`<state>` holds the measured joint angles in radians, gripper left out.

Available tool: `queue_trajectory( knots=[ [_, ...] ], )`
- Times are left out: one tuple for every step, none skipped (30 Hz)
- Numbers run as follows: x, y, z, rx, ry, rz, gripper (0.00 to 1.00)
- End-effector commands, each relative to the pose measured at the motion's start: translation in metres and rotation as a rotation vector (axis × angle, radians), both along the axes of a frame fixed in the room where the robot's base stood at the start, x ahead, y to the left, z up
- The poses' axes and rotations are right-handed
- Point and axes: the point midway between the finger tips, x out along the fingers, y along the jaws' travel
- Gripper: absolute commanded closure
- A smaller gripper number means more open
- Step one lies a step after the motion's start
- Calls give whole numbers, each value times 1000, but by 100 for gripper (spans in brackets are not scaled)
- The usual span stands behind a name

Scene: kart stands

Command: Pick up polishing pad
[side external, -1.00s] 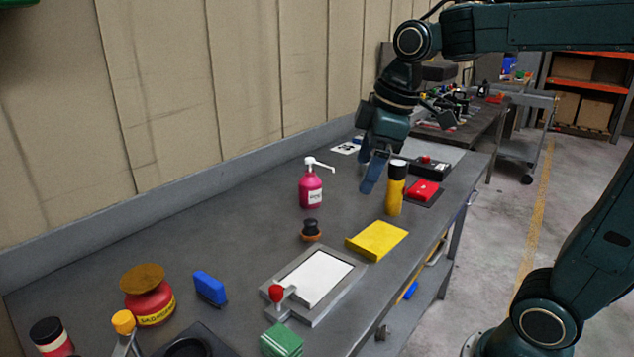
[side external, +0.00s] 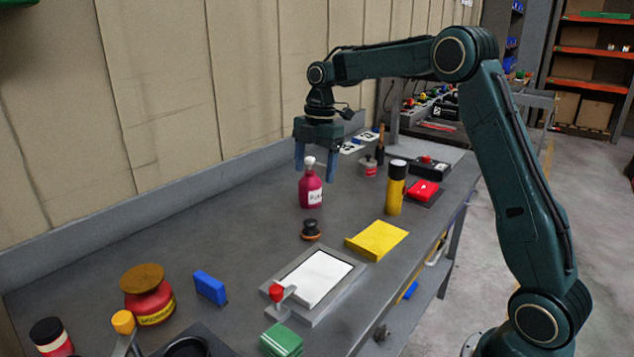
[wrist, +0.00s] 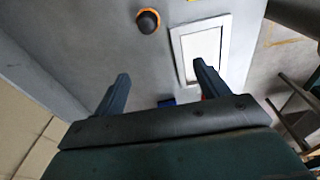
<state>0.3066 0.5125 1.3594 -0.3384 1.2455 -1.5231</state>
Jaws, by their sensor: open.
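The polishing pad appears to be the small round thing with a black knob and an orange-brown base (side external: 311,231) on the grey bench, left of the yellow cloth. It also shows near the top of the wrist view (wrist: 148,21), beyond my fingertips. My gripper (side external: 315,162) points down with its two blue-grey fingers apart and nothing held. In the side view it overlaps the top of the pink pump bottle, above and behind the pad. In the wrist view both fingers (wrist: 160,72) show, with bare bench between them.
The pink pump bottle (side external: 311,188) stands behind the pad. A framed white plate (side external: 315,278) and a yellow cloth (side external: 377,240) lie in front and to the right. A yellow-black can (side external: 396,188) stands further right. A blue brush-like block (side external: 210,287) lies left; bench around the pad is clear.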

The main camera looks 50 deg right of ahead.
Motion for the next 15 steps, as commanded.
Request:
queue_trajectory(
  knots=[
    [7,-8,-11,4,11,40,26],
    [11,-11,-15,5,14,65,26],
    [15,-15,-21,6,19,96,26],
    [17,-18,-26,9,24,117,26],
    [20,-21,-30,10,25,139,26],
    [22,-24,-35,12,29,162,26],
    [24,-26,-37,13,30,176,26],
    [25,-28,-40,14,33,191,26],
    [27,-30,-43,15,34,204,26],
    [28,-31,-44,16,35,212,26],
    [28,-32,-46,16,37,221,26],
    [29,-33,-47,17,37,227,26],
    [29,-33,-48,17,38,230,26],
    [29,-33,-48,17,37,232,26],
    [29,-33,-48,17,37,233,26]
  ],
)
